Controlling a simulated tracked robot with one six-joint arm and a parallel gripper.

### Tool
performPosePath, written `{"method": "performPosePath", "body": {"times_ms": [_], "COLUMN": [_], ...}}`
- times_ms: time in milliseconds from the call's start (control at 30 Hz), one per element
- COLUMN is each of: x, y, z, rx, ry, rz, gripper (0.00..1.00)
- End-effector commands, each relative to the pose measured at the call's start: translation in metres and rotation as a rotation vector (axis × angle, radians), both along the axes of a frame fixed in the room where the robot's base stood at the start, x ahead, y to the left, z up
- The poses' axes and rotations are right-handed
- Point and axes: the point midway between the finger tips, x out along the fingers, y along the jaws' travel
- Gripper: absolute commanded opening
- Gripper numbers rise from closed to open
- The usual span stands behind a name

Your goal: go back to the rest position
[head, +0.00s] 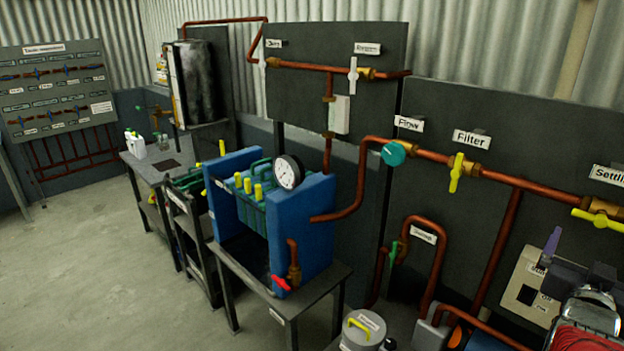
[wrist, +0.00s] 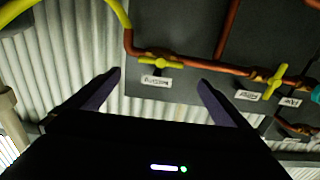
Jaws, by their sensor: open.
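My gripper (wrist: 160,76) is open and empty in the wrist view, its two purple fingers spread wide apart. Beyond the fingers are a dark panel with a copper pipe and a yellow valve handle (wrist: 160,62), with a white label (wrist: 156,82) below it. The fingers look apart from the panel. In the head view my gripper (head: 551,246) is at the lower right, in front of the dark pipe panel. One purple finger points up there; the other is not clear.
A copper pipe with a teal Flow knob (head: 394,154) and yellow Filter valve (head: 456,172) runs along the panel. A blue filter press (head: 306,236) with a pressure gauge (head: 288,172) stands on a table. A lidded pot (head: 362,331) is at the bottom. Open floor (head: 110,265) lies left.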

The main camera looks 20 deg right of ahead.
Motion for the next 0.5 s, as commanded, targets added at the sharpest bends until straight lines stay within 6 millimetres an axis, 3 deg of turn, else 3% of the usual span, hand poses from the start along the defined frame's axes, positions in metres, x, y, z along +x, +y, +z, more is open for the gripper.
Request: {"method": "performPosePath", "body": {"times_ms": [300, 500], "x": [0.006, 0.038], "y": [0.002, 0.021], "z": [-0.006, -0.046], "rx": [0.019, 0.149], "ry": [0.012, 0.098], "rz": [0.012, 0.073], "gripper": [1.00, 1.00]}}
